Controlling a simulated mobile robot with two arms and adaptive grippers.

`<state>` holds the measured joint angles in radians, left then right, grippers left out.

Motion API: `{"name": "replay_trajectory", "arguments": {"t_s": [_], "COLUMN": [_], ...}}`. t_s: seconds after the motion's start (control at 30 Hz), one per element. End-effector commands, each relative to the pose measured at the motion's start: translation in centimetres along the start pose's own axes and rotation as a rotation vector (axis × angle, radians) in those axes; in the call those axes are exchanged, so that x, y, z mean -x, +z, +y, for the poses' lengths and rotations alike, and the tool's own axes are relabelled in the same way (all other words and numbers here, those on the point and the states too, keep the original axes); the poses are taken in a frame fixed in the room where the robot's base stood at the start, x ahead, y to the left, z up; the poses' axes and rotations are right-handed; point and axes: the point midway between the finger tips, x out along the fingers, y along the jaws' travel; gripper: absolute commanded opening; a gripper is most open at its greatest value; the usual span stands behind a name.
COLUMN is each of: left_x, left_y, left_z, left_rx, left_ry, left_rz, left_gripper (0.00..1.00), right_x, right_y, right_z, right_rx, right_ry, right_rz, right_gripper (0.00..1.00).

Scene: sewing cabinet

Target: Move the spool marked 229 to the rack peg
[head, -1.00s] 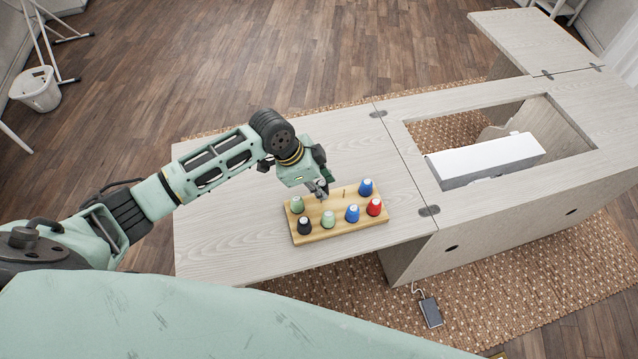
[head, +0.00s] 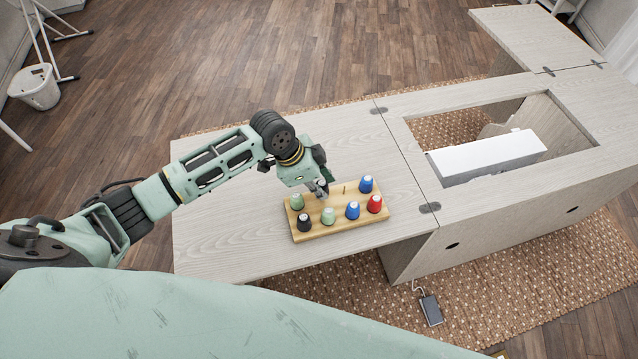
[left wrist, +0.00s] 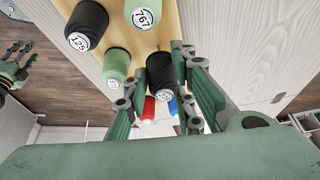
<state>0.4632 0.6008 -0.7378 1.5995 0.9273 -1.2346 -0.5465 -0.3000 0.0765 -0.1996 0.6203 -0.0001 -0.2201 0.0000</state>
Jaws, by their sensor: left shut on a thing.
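The wooden rack (head: 330,232) lies on the tabletop with coloured spools on its pegs. One bare peg (head: 344,188) shows behind the front row, left of the rear blue spool. My left gripper (head: 323,190) is low over the rack's back part, left of that peg. In the left wrist view, my left gripper (left wrist: 161,82) is shut on a black spool (left wrist: 161,72). The number on its end is too small to read surely.
Close around the gripper stand a green spool (head: 297,201), a black spool (head: 304,223) marked 125, another green spool (head: 328,216) and a blue spool (head: 352,211). A red spool (head: 375,204) and rear blue spool (head: 366,184) stand right. The tabletop left is clear.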

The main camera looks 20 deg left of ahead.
Motion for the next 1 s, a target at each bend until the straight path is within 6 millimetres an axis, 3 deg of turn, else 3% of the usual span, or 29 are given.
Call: {"name": "replay_trajectory", "arguments": {"t_s": [0.77, 0.8, 1.0], "left_x": [-1.3, -1.3, -1.3], "left_y": [0.5, 0.5, 0.5], "left_z": [0.0, 0.0, 0.0], "left_rx": [0.0, 0.0, 0.0], "left_ry": [0.0, 0.0, 0.0], "left_rz": [0.0, 0.0, 0.0], "left_gripper": [0.09, 0.26, 0.44], "right_x": [-0.8, -0.8, -0.8], "right_y": [0.1, 0.1, 0.1], "right_z": [0.4, 0.4, 0.4], "right_rx": [0.003, 0.003, 0.003], "right_ry": [0.005, 0.005, 0.005], "right_rz": [-0.001, -0.001, -0.001], "right_gripper": [0.4, 0.4, 0.4]}}
